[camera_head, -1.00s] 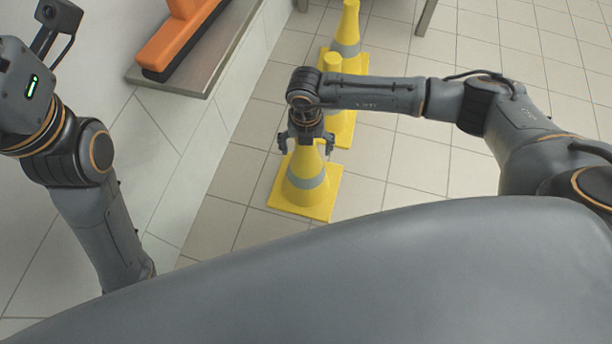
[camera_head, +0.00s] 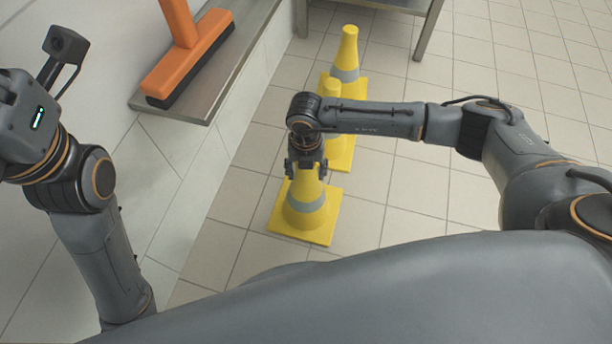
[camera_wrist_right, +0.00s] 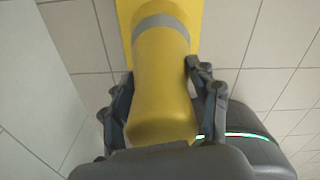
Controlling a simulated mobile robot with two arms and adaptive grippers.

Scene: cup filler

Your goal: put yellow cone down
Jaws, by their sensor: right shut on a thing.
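A yellow cone (camera_head: 305,208) with a grey band and a square base is below my right gripper (camera_head: 306,172) in the head view. The gripper is shut on the cone's upper part. In the right wrist view the cone (camera_wrist_right: 163,80) fills the space between the two fingers of the right gripper (camera_wrist_right: 160,100). The cone looks upright; I cannot tell whether its base touches the floor. My left arm is at the left of the head view, but its fingers are outside the picture.
Another yellow cone (camera_head: 347,62) stands farther back, and one between (camera_head: 331,88) is partly hidden by my right arm. A metal shelf (camera_head: 240,62) at the left holds an orange brush (camera_head: 186,62). Tiled floor (camera_head: 420,190) on the right is clear.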

